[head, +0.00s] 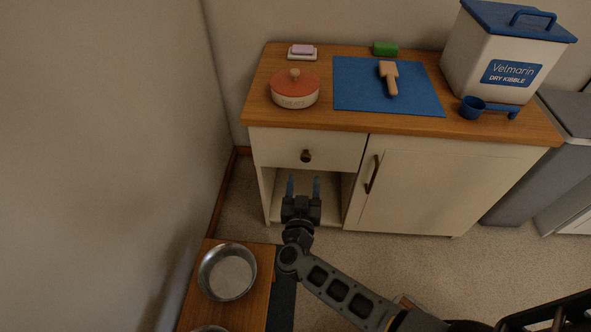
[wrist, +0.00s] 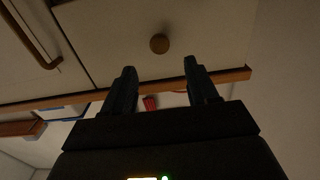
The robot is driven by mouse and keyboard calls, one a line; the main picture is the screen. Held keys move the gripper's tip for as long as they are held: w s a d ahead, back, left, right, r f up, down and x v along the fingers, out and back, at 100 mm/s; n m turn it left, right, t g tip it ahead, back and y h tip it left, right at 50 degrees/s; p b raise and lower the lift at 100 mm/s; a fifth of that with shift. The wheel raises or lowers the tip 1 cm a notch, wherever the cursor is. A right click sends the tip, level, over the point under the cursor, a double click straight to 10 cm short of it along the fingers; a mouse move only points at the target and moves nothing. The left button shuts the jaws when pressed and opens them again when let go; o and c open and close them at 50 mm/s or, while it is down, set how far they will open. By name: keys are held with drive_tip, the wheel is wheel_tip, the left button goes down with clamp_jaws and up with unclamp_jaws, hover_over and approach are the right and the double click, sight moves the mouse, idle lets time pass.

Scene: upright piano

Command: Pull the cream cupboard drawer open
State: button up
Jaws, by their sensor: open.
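The cream cupboard (head: 440,185) has a wooden top. Its drawer (head: 285,145) is at the upper left, flush with the cupboard front, with a round brown knob (head: 306,156) in the middle. The drawer front also shows in the wrist view (wrist: 120,40), with its knob (wrist: 159,43) beyond the fingertips and between them in the picture. My gripper (head: 303,182) is open and empty, in front of the open shelf space below the drawer. In the wrist view its two fingers (wrist: 160,68) are spread apart and apart from the knob.
A cupboard door (head: 410,190) with a bar handle (head: 372,174) is right of the shelf space. On top are a red-lidded pot (head: 295,90), blue mat (head: 400,98), brush, scoop and kibble bin (head: 505,60). A wooden stand with a metal bowl (head: 228,271) is near the left wall.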

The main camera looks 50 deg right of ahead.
sight(306, 159)
drive_tip(key=b+x, duration=0.1)
drive_tip(key=x, duration=0.6)
drive_tip(key=shift+w+d+b, duration=0.2)
drive_tip(key=shift+d+b, duration=0.05)
drive_tip(key=shift+b, duration=0.1)
clamp_jaws()
idle(0.4)
